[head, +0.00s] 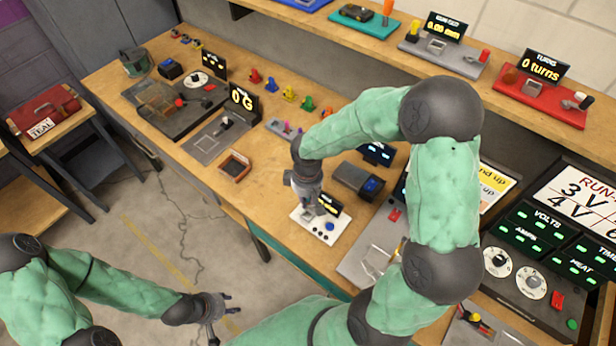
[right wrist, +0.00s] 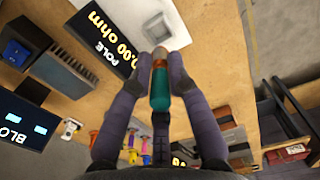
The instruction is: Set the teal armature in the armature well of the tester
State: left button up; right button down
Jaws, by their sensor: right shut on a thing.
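My right gripper (head: 314,208) is low over the white tester (head: 303,226) on the bench. In the right wrist view my right gripper (right wrist: 160,65) is shut on the teal armature (right wrist: 159,95), a teal cylinder with a copper-coloured band near its tip. A square grey-rimmed well (right wrist: 158,27) in the tester's white base (right wrist: 178,36) lies just beyond the armature's tip, and looks empty. The armature is outside it. My left gripper (head: 222,309) is empty and open, off the bench above the floor.
A dark grey box (head: 357,181) stands behind the tester. A small brown open tray (head: 235,166) is left along the bench's front edge. A grey fixture with a clear part (head: 375,259) stands to the right. Several coloured pegs (head: 289,93) stand further back.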

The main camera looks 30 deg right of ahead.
jog(key=shift+w+d, duration=0.2)
jog(key=shift+w, duration=0.15)
jog(key=shift+s+a+f+b, duration=0.15)
jog(key=shift+s+f+b, duration=0.05)
jog(key=shift+f+b, duration=0.8)
jog(key=shift+f, duration=0.2)
jog(key=shift+f+b, duration=2.1)
jog(key=shift+f, duration=0.45)
jog(key=shift+f, duration=0.1)
jog(key=c, duration=1.1)
grip_release()
notch_tip(320, 180, up, 12)
